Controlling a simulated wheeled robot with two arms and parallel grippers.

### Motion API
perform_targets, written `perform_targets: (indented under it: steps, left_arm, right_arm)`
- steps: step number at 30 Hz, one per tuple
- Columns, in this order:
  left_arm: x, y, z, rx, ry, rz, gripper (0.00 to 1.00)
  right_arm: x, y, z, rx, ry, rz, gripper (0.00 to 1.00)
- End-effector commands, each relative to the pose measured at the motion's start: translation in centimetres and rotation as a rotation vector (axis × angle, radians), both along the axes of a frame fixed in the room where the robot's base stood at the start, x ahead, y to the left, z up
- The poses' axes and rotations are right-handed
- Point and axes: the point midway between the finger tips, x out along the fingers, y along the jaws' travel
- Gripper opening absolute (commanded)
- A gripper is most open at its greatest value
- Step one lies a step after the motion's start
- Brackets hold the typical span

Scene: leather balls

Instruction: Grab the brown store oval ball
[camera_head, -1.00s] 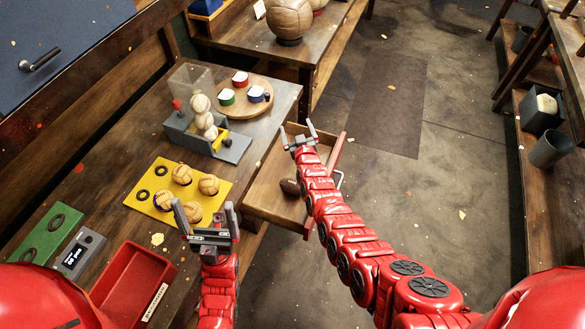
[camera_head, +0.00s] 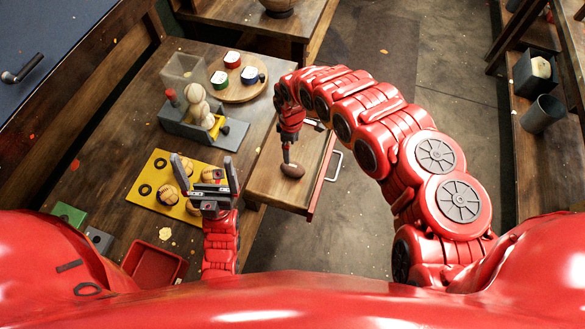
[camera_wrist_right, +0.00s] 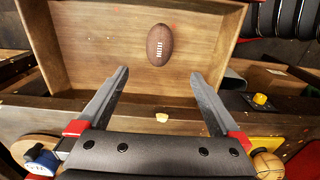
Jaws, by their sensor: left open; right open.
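The brown oval ball (camera_head: 292,170) lies in the open wooden drawer (camera_head: 268,188) at the table's side. My right gripper (camera_head: 288,152) points down over the drawer, close to the ball in the head view. In the right wrist view its fingers (camera_wrist_right: 155,92) are spread wide and empty, with the ball beyond the tips. My left gripper (camera_head: 203,172) is open and empty, upright over the table by the yellow board.
A yellow board (camera_head: 150,200) with several balls lies on the table. A grey device (camera_head: 212,130) with stacked balls and a round wooden tray (camera_head: 240,92) stand behind. A red bin (camera_head: 155,265) is at the front. The floor right of the drawer is clear.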

Motion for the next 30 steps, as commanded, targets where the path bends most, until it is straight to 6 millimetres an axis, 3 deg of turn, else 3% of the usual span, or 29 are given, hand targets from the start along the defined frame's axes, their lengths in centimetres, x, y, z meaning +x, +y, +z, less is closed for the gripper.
perform_targets:
  steps: [1, 10, 19, 26, 30]
  left_arm:
    - [0.0, 0.0, -1.6, 0.0, 0.0, 0.0, 1.0]
    - [0.0, 0.0, -7.0, 0.0, 0.0, 0.0, 1.0]
    - [0.0, 0.0, -8.6, 0.0, 0.0, 0.0, 1.0]
    - [0.0, 0.0, -11.2, 0.0, 0.0, 0.0, 1.0]
    - [0.0, 0.0, -11.3, 0.0, 0.0, 0.0, 1.0]
  right_arm:
    - [-0.1, 0.1, -1.9, 0.002, 0.002, 0.0, 1.0]
    - [0.0, 0.1, -9.1, 0.003, -0.001, -0.001, 1.0]
    - [0.1, -0.1, -11.5, 0.003, -0.003, -0.003, 1.0]
    - [-0.1, -0.3, -15.5, 0.002, -0.001, -0.001, 1.0]
    - [-0.1, -0.3, -15.7, 0.002, -0.002, -0.002, 1.0]
